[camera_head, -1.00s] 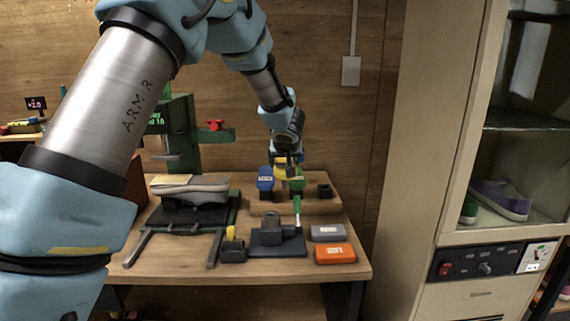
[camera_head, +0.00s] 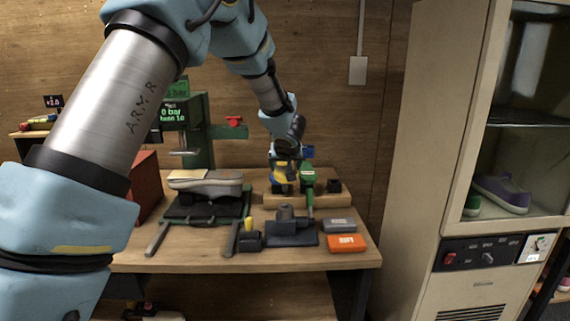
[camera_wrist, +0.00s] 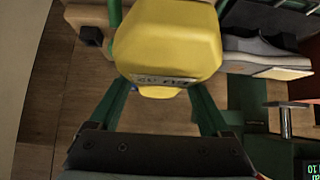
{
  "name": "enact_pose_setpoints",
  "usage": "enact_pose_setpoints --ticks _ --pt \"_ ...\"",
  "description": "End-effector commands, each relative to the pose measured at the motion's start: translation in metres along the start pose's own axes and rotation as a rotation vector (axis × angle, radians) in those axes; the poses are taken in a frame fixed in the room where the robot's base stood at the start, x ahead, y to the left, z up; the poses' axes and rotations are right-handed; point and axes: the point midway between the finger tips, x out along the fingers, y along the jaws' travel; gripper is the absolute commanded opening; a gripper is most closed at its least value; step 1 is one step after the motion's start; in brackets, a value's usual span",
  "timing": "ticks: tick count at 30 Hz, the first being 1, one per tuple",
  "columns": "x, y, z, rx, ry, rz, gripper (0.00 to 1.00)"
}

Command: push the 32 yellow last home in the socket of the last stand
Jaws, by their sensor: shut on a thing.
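The yellow last (camera_head: 279,173) is between the fingers of my gripper (camera_head: 290,165), which is shut on it. In the wrist view the yellow last (camera_wrist: 168,40) fills the top middle, with its label upside down and a green finger on either side. In the head view it is low over the left part of the wooden stand (camera_head: 310,201), above a dark block. Its lower end and the socket are hidden, so I cannot tell how deep it sits. A black block (camera_head: 334,186) at the stand's right end is bare.
A grey shoe (camera_head: 205,183) lies on a black rest at left, before the green press (camera_head: 199,135). A dark fixture (camera_head: 290,235), a grey block (camera_head: 339,225) and an orange block (camera_head: 347,242) lie in front.

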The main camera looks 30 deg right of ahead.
Motion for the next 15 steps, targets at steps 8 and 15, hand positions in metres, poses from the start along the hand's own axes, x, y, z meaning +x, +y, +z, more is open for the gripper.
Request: enact_pose_setpoints --ticks 8,15 --pt "0.020 0.000 0.021 0.002 0.001 0.000 0.00" --pt "0.028 0.000 0.029 0.002 0.002 0.000 0.00"
